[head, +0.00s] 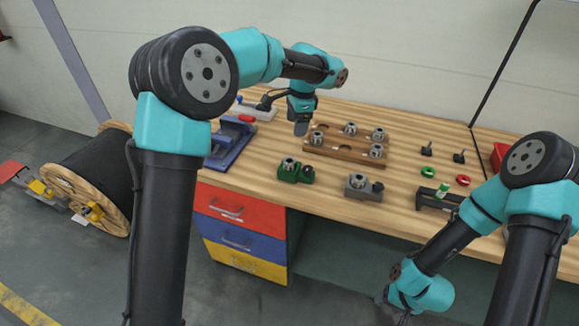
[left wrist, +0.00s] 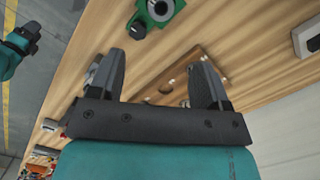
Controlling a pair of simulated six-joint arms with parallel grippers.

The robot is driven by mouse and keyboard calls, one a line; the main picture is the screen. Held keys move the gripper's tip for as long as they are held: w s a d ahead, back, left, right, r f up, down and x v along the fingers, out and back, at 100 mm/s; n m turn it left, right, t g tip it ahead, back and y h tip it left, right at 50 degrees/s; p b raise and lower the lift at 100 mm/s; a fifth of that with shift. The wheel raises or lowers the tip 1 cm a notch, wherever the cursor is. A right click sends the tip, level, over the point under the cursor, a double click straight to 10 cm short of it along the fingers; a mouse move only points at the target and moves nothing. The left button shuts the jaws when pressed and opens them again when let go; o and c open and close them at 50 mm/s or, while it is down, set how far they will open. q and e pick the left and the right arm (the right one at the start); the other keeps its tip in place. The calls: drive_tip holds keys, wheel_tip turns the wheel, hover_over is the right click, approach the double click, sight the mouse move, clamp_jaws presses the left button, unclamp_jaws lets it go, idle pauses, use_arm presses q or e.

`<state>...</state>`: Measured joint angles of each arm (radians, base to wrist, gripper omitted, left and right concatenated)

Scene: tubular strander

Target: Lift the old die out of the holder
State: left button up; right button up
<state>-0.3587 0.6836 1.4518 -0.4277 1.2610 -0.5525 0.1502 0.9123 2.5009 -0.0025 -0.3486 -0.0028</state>
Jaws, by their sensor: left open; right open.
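I cannot tell which die is the old one. My left gripper (head: 300,128) points down above the table, behind the green holder and beside the wooden rack, empty. In the left wrist view its fingers (left wrist: 160,65) are apart, and the green holder (left wrist: 141,20) is at the top edge, beyond them. My right gripper (head: 384,300) hangs low before the table, mostly hidden; nothing shows in it.
A wooden rack (head: 340,152) with several metal dies lies behind the holders. A blue vise-like fixture (head: 229,143) stands left. Green and red rings (head: 463,180), a black stand (head: 434,200) and small black parts (head: 459,157) are at the right. Bare tabletop lies between the holders.

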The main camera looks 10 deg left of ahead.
use_arm(q)
hover_over(290, 159)
drive_tip(key=d, duration=0.1)
drive_tip(key=f, duration=0.9)
drive_tip(key=shift+s+f, duration=0.2)
drive_tip(key=shift+f, duration=0.1)
drive_tip(key=shift+f, duration=0.1)
drive_tip(key=shift+s+a+f, duration=0.1)
drive_tip(key=shift+a+f, duration=0.1)
drive_tip(key=shift+f, duration=1.05)
drive_tip(key=shift+s+a+f, duration=0.1)
drive_tip(key=shift+a+f, duration=0.1)
drive_tip(key=shift+f, duration=1.05)
drive_tip(key=shift+c, duration=0.4)
drive_tip(key=c, duration=1.2)
drive_tip(key=shift+w+r, duration=0.1)
clamp_jaws()
